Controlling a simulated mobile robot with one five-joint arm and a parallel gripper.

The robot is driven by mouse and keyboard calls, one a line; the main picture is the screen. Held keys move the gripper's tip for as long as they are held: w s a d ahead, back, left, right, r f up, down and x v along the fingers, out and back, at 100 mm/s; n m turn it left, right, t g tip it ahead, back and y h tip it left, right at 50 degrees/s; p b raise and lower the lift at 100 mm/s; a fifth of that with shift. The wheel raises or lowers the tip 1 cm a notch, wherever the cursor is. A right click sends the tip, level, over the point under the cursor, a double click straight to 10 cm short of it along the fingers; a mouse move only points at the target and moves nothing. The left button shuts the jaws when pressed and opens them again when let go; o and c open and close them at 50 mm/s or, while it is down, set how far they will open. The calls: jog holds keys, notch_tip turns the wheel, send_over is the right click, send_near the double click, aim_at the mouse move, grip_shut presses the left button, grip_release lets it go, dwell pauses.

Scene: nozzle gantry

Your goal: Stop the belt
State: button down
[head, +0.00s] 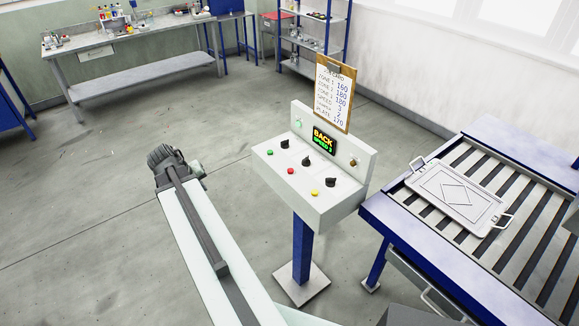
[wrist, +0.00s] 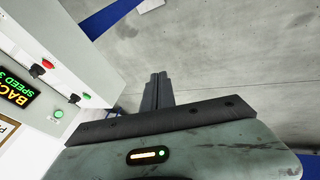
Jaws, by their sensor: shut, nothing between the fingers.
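A white control box (head: 318,185) stands on a blue post. Its sloped face carries a green button (head: 270,153), a red button (head: 291,171), a yellow button (head: 315,194) and three black knobs. Its upright back holds a display (head: 323,138) reading "BACK" and "SPEED 3". The red button (wrist: 47,64) and green button (wrist: 86,95) also show at the left of the wrist view. My gripper (wrist: 158,92) is shut and empty, apart from the box. In the head view my arm's end is left of the box. A roller conveyor (head: 395,212) stands at the right.
A flat tray with handles (head: 440,207) lies on the conveyor. A clipboard card (head: 333,98) rises behind the box. A workbench (head: 135,45) with bottles and a blue shelf rack (head: 312,45) stand at the back. The floor left of the box is clear.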

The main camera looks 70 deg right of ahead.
jog(key=s+d+r+m+g+h+p, duration=0.1)
jog(key=s+d+r+m, duration=0.1)
jog(key=s+d, duration=0.45)
jog(key=s+d+r+m+g+h+p, duration=0.1)
jog(key=s+d+r, duration=0.2)
jog(key=s+d, duration=0.4)
notch_tip(320, 180, up, 3)
jog(key=m+g+h+p, duration=0.1)
jog(key=m, duration=0.1)
send_over(289, 171)
jog(key=shift+r, duration=0.15)
notch_tip(289, 171, down, 9)
jog(key=b, duration=0.9)
jog(key=shift+w, duration=0.1)
jog(key=shift+r, duration=0.1)
jog(key=shift+f+b, duration=0.3)
jog(key=shift+f, duration=0.15)
